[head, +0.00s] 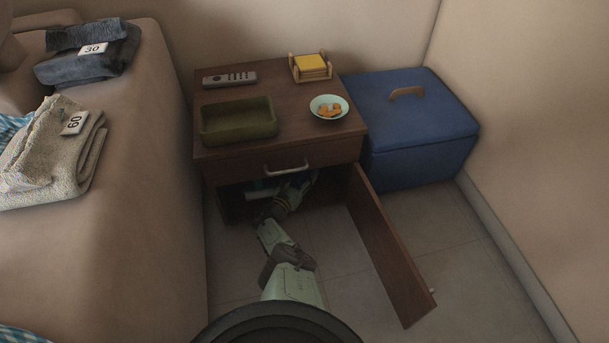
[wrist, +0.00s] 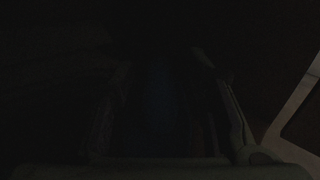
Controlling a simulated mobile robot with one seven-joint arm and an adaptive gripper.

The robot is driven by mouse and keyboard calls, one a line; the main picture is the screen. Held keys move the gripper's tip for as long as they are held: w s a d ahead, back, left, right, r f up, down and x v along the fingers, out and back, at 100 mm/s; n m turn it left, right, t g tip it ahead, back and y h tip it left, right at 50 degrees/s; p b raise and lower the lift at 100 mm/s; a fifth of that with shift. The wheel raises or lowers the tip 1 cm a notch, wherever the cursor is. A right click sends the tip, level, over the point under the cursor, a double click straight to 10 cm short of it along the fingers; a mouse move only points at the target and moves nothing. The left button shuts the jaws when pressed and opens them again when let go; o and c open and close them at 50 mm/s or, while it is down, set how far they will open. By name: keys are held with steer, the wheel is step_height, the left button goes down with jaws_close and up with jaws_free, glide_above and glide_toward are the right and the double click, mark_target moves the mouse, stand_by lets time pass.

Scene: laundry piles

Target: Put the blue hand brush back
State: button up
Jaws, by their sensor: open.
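My gripper (wrist: 165,80) is inside the open lower compartment of the wooden nightstand (head: 230,150). In the head view my arm enters the compartment from the front, and the fingertips are hidden in shadow under the drawer. The wrist view is very dark; the two fingers stand apart. A faint dark blue shape (wrist: 160,105) shows between them, which may be the blue hand brush; contact cannot be told.
The cupboard door (head: 390,250) stands open to the right of my arm. On the nightstand top are a green tray (head: 238,133), a remote (head: 229,78), a bowl (head: 328,107) and a yellow-topped holder (head: 311,67). A blue box (head: 420,140) stands right, a sofa (head: 150,200) left.

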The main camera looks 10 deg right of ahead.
steer(key=shift+r, duration=0.2)
steer(key=p+v, duration=0.5)
steer(key=v, duration=0.5)
steer(key=shift+s+a+r+p, duration=0.1)
steer(key=shift+s+a+p, duration=0.05)
steer(key=shift+p, duration=0.2)
steer(key=shift+s+a, duration=0.5)
steer(key=shift+s, duration=0.1)
